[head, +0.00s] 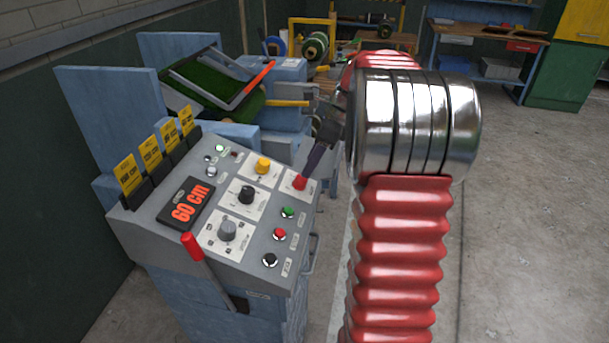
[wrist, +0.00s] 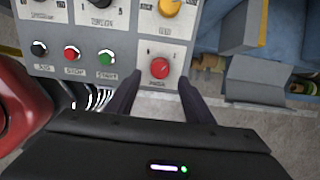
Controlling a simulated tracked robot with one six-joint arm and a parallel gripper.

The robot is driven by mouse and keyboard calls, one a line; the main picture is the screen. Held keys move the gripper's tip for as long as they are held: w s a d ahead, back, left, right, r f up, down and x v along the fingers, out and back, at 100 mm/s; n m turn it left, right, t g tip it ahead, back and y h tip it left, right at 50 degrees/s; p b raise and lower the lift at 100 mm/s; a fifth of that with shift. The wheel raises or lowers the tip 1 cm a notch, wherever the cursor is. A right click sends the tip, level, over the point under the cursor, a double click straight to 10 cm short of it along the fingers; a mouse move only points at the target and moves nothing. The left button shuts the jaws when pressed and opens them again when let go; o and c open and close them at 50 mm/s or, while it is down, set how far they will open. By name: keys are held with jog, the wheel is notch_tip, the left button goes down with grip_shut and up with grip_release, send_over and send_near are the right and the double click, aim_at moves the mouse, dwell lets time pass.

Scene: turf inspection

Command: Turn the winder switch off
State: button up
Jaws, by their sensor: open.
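The grey control panel (head: 228,190) carries several knobs and buttons. A red rotary knob (head: 299,183) sits on a white plate at its right edge; it also shows in the wrist view (wrist: 159,68). The label on its plate is too blurred to read, so I cannot confirm it is the winder switch. My gripper (wrist: 157,84) is open, with its dark fingertips on either side of the red knob and nothing visibly held. In the head view one finger hides part of the space beside the knob. I cannot tell whether the fingers touch it.
A yellow knob (head: 263,166), a black knob (head: 246,195) and a grey knob (head: 227,230) are near. Green (wrist: 106,58), red (wrist: 72,54) and black (wrist: 39,49) buttons line the front. A red-handled lever (head: 193,246) stands at left. The concrete floor at right is open.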

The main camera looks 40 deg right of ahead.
aim_at(301, 181)
jog(key=x, duration=0.6)
jog(key=shift+c, duration=0.5)
jog(key=c, duration=0.9)
jog(key=shift+c, duration=0.2)
